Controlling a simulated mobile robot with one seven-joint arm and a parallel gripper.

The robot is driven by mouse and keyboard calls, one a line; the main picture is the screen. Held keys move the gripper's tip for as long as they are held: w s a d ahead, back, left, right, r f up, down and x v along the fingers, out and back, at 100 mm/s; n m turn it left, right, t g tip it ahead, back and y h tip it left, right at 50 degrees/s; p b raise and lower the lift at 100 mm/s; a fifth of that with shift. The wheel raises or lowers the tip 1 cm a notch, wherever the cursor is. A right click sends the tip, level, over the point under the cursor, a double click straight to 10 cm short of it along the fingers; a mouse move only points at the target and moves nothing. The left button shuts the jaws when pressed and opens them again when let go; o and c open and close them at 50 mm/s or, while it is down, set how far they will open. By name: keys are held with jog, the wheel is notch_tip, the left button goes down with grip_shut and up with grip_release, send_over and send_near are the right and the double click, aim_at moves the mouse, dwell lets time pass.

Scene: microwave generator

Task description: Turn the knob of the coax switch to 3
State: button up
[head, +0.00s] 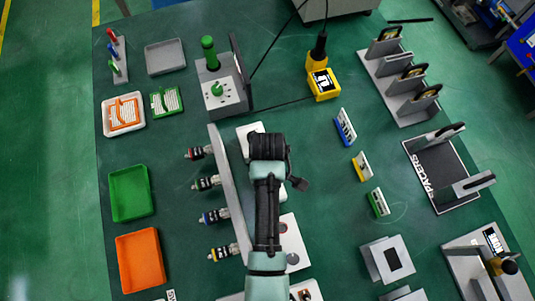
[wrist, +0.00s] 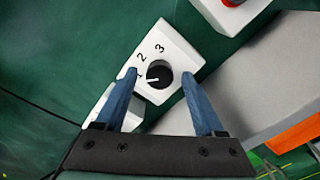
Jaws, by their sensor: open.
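The coax switch (wrist: 172,43) is a white block with a round black knob (wrist: 160,75) and printed numbers, of which 2 and 3 show clearly. The knob's white mark points left, roughly toward the 1, which the left finger partly covers. My gripper (wrist: 160,73) is open, with one blue finger on each side of the knob; gaps show between fingers and knob. In the head view my arm covers most of the switch, and only a white edge (head: 246,131) shows; the fingertips are hidden there.
A grey panel (head: 229,190) with several connectors stands just left of my arm. Another white block with a red part (wrist: 232,8) is close by at the top of the wrist view. A grey box with a green knob (head: 222,97) stands farther back.

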jog(key=shift+c, duration=0.2)
grip_shut()
jog(key=shift+r+m+p, duration=0.1)
jog(key=shift+m+p, duration=0.2)
jog(key=shift+m, duration=0.1)
jog(key=m+p, duration=0.1)
jog(key=m, duration=0.1)
jog(key=shift+r+m+p, duration=0.1)
jog(key=shift+m+p, duration=0.3)
jog(key=m+p, duration=0.2)
jog(key=m, duration=0.4)
jog(key=shift+p, duration=0.3)
jog(key=m+p, duration=0.1)
jog(key=m, duration=0.4)
jog(key=shift+m, duration=0.4)
jog(key=shift+d+m+p, duration=0.1)
jog(key=shift+m+p, duration=0.6)
jog(key=shift+m, duration=1.5)
